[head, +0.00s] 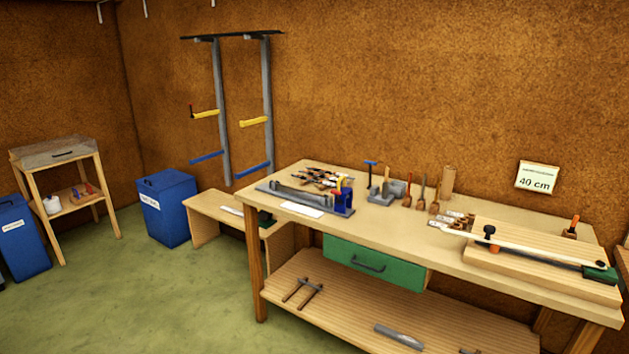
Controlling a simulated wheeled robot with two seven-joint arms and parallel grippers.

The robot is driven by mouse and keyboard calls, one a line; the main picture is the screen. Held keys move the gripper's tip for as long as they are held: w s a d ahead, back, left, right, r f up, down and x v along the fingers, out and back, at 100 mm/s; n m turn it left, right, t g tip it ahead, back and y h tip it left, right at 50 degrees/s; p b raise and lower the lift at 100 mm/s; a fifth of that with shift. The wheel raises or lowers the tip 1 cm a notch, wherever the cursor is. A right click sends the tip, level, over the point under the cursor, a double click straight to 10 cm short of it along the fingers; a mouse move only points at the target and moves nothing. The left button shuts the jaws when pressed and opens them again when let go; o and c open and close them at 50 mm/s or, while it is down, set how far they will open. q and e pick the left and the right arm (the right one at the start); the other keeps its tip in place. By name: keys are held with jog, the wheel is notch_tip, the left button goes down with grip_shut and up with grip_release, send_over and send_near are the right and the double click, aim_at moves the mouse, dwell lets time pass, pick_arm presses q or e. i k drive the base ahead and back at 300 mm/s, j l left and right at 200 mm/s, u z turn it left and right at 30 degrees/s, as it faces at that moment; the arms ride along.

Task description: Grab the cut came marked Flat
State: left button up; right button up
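No came with a readable Flat mark shows in the head view. A long pale strip (535,252) lies across a wooden board (550,280) at the right of the workbench. Several small pieces with white tags (458,217) lie by the board's left end; their writing is too small to read. A white label or sheet (300,209) lies at the bench's front left, also unreadable. Neither of my grippers is in view.
The workbench (400,238) holds tools and a grey vise-like fixture (305,198). A wall rack (222,110) has yellow and blue arms. Blue bins (165,208) and a small stand (60,160) are at left. Green floor is clear at front left. A wall sign (537,178) reads 40 cm.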

aim_at(325, 183)
jog(key=i+l+z, duration=0.15)
jog(key=i, duration=2.15)
jog(key=k+j, duration=0.1)
jog(key=j, duration=0.45)
